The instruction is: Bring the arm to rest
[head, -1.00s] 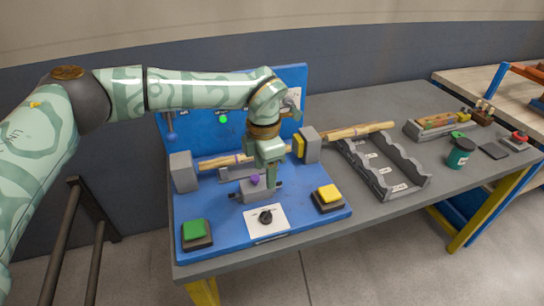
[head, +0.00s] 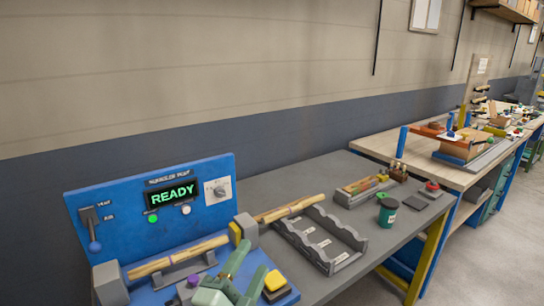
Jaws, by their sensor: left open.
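My left gripper (head: 245,271) shows at the bottom edge of the head view, pale green and open, with nothing seen between its fingers. It is in front of the blue machine (head: 130,205), close to the yellow button (head: 275,281). Most of my left arm is out of the picture. A turned wood piece (head: 158,265) lies across the machine between two grey end blocks. My right gripper is not in view.
The machine's screen (head: 172,194) reads READY, with a green light (head: 153,219) below it. A purple knob (head: 193,281) is left of the gripper. A grey rack (head: 352,239) with another wood piece (head: 291,208) and a green jar (head: 388,212) stand to the right.

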